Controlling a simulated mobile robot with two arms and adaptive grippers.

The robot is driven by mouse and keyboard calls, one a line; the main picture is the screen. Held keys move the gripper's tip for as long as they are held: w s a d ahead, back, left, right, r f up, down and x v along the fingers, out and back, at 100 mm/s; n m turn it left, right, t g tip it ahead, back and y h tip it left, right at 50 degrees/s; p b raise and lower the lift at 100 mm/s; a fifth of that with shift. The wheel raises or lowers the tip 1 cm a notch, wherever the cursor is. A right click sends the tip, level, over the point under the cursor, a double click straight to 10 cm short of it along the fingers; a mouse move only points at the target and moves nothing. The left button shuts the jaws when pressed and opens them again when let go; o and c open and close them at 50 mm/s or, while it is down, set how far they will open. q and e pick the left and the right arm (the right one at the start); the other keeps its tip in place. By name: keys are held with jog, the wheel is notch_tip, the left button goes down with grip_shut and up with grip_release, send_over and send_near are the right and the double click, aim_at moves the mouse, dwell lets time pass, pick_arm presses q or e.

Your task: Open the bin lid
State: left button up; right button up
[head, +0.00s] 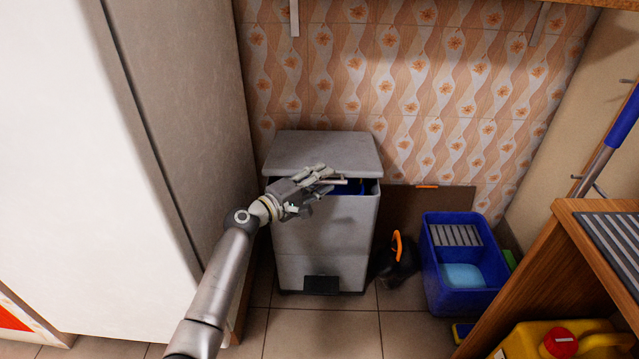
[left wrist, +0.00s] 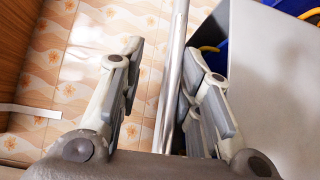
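The grey bin (head: 322,235) stands against the tiled wall beside a tall cabinet. Its flat grey lid (head: 322,150) sits slightly raised at the front, and a blue interior shows in the gap below it. My left gripper (head: 338,182) is at the lid's front edge, around its middle. In the left wrist view my left gripper (left wrist: 162,50) has its fingers apart. A thin silver strip (left wrist: 176,75), seemingly the lid's edge, runs between them, nearer the right finger; I cannot tell whether they touch. My right gripper is not in view.
A black pedal (head: 321,285) is at the bin's base. A dark object with an orange handle (head: 398,248) and a blue tub (head: 462,295) stand to the right. The tall cabinet (head: 195,110) is close on the left. A wooden shelf unit (head: 540,265) is at the right.

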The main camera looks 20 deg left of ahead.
pick_arm(q)
jog(key=shift+s, duration=0.1)
jog(key=p+v, duration=0.1)
jog(key=v, duration=0.7)
jog(key=shift+a, duration=0.15)
dwell(0.7)
jog(key=shift+s, duration=0.15)
